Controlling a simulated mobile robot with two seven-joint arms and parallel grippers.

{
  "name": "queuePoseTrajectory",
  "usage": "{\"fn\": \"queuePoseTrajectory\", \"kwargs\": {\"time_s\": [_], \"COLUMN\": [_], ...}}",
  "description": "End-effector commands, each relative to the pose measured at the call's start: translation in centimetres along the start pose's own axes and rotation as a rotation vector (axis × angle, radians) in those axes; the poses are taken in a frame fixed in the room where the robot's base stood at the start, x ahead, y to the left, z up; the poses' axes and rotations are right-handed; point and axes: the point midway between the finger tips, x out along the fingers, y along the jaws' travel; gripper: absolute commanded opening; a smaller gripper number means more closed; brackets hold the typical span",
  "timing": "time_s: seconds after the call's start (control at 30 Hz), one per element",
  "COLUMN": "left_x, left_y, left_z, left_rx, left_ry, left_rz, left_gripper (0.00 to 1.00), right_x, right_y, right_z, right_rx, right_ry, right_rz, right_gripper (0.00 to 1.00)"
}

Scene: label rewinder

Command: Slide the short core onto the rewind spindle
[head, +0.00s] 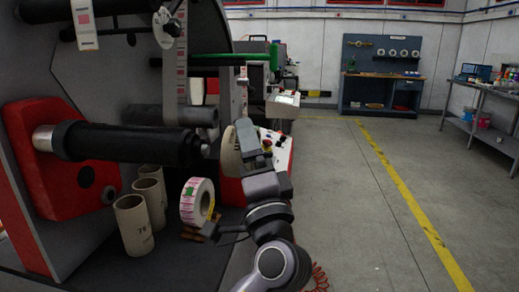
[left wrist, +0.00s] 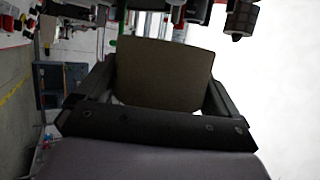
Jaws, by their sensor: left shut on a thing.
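The short core (head: 229,156) is a beige tube held by my left gripper (head: 246,138) just to the right of the spindle's free end. In the left wrist view the core (left wrist: 165,75) fills the space between the two fingers, which are shut on it. The rewind spindle (head: 125,143) is a thick black cylinder reaching right from a red housing (head: 30,150). The core looks close to the spindle tip and apart from it; exact alignment cannot be told, as the gripper hides part of the core. My right gripper is not in view.
Several taller cores (head: 133,225) stand below the spindle, beside a label roll (head: 197,202). A dark grey roller (head: 165,116) lies just above and behind the spindle. A control panel (head: 277,150) is behind my gripper. The floor (head: 345,215) to the right is clear.

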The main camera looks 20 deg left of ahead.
Motion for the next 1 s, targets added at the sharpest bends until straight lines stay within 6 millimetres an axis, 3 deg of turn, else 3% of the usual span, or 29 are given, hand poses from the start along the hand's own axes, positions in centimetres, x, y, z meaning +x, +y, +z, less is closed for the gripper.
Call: {"fn": "queuePoseTrajectory", "kwargs": {"time_s": [1.0], "left_x": [2.4], "left_y": [-0.1], "left_z": [5.7], "left_rx": [0.002], "left_ry": [0.001], "left_rz": [-0.001], "left_gripper": [0.65], "right_x": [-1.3], "right_y": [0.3], "right_z": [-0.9], "right_rx": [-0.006], "right_ry": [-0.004], "right_rz": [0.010], "right_gripper": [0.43]}}
